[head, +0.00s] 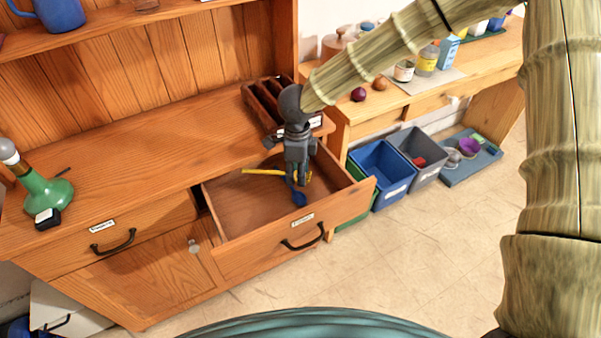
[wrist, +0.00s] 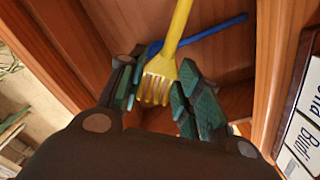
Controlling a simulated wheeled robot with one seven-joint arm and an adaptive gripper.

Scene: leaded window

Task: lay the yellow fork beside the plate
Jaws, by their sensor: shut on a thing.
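The yellow fork (head: 262,172) is at an open wooden drawer (head: 236,208) in the head view, its handle pointing left. In the wrist view the fork (wrist: 181,22) has its tines end between my two fingers and its handle runs up and away. My gripper (head: 298,172) reaches down into the drawer and is shut on the fork near the tines; it also shows in the wrist view (wrist: 158,95). I cannot tell whether the fork touches the drawer floor. No plate can be made out in either view.
A blue utensil (wrist: 215,29) lies in the drawer behind the fork. A wooden divided tray (head: 262,98) stands on the counter behind my gripper. A green flask (head: 45,192) stands at the left. Blue (head: 383,168) and grey (head: 421,150) bins stand right of the drawer. The middle counter is clear.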

